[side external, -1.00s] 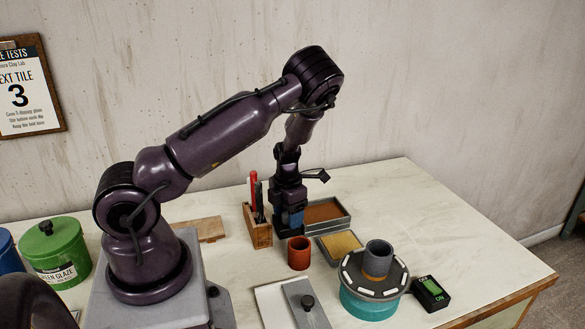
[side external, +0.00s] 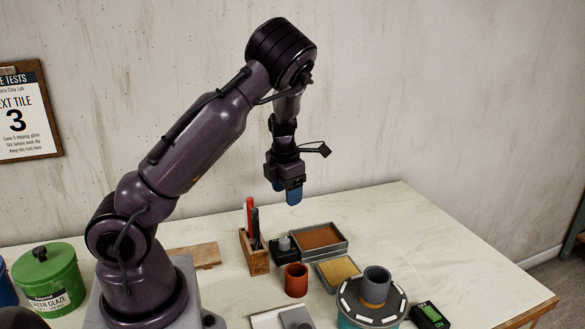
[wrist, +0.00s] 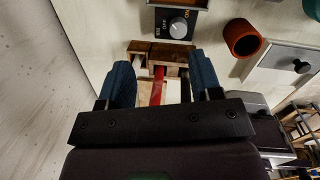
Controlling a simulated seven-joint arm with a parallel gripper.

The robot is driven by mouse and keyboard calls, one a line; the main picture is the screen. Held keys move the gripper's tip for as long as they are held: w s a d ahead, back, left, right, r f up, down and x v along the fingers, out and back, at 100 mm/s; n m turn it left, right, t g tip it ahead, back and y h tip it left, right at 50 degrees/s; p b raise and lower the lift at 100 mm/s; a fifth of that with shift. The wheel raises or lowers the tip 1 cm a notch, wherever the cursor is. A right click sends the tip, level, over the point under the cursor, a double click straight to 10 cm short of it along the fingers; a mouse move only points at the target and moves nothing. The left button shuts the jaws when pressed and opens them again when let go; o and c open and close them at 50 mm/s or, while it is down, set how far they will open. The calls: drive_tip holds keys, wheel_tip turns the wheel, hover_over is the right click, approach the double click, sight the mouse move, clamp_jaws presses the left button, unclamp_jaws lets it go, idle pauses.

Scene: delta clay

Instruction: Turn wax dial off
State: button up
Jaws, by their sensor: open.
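The wax dial is a small dark box with a light grey knob (side external: 283,243), standing between the pen holder and the brown tray. In the wrist view its round knob (wrist: 179,28) sits on a dark face with white lettering, partly legible as "OFF". Which mark the knob points to is too small to tell. My gripper (side external: 288,192) hangs pointing down, well above the table and apart from the dial. In the wrist view its two blue fingers (wrist: 161,70) are spread with nothing held between them, and the dial lies beyond their tips.
A wooden pen holder (side external: 255,256) with red and dark pens stands left of the dial. A terracotta cup (side external: 296,280) is in front. A brown-filled tray (side external: 344,245) and yellow-filled tray (side external: 352,284) lie right. A turntable (side external: 350,317) bears a grey cylinder (side external: 375,285).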

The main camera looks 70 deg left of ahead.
drive_tip(key=w+a+r+n+t+y, duration=0.25)
drive_tip(key=w+n+t+y, duration=0.2)
drive_tip(key=n, duration=0.95)
drive_tip(key=s+d+r+n+g+h, duration=0.1)
drive_tip(key=s+d+r+n, duration=0.3)
drive_tip(key=d+n, duration=0.5)
drive_tip(key=s+d+r+n+g+h, duration=0.1)
drive_tip(key=s+d+r+n, duration=0.4)
drive_tip(key=d+n, duration=0.5)
drive_tip(key=shift+d+r+n+h, duration=0.35)
drive_tip(key=shift+r+h, duration=0.4)
drive_tip(key=shift+r, duration=0.45)
drive_tip(key=shift+f+g, duration=0.1)
drive_tip(key=shift+g, duration=0.25)
